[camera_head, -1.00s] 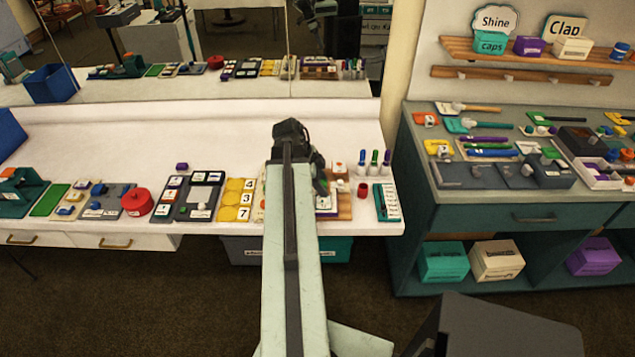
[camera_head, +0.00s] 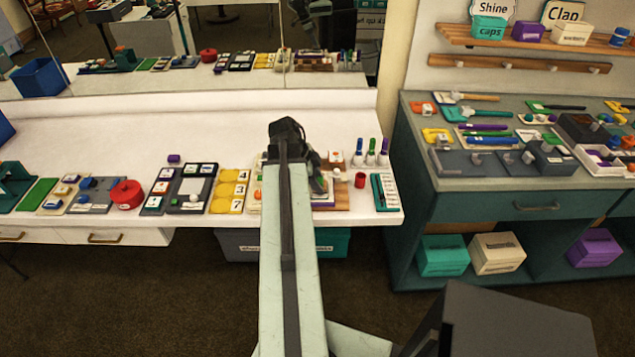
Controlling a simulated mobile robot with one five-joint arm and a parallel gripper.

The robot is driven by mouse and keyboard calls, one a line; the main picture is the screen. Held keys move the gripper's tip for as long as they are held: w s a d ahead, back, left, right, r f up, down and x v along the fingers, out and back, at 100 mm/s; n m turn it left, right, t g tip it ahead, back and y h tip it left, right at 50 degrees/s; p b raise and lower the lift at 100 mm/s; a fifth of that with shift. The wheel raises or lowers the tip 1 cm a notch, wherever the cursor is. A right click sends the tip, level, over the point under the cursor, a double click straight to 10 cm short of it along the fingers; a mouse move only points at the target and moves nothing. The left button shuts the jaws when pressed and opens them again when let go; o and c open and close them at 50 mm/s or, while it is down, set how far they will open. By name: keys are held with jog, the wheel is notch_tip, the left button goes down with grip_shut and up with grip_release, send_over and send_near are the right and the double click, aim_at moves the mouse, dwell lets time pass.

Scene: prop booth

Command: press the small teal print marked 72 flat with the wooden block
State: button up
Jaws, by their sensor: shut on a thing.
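My gripper (camera_head: 316,178) is over the right part of the white counter, above a wooden board (camera_head: 341,195) with a purple-edged pad (camera_head: 323,207) on it. Its jaws are small and dark here. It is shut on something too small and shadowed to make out. A small pale wooden block with an orange mark (camera_head: 335,157) stands just right of the gripper, at the back of the board. I cannot make out a teal print marked 72; my arm and gripper cover part of this area.
Yellow number tiles (camera_head: 230,190) and a dark tray (camera_head: 192,190) lie left of my arm.

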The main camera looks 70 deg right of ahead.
jog(key=shift+f+b, duration=0.5)
jog(key=shift+b, duration=0.1)
dwell(1.7)
jog(key=r+p, duration=0.6)
jog(key=shift+s+a, duration=0.1)
jog(key=shift+a, duration=0.25)
dwell(0.6)
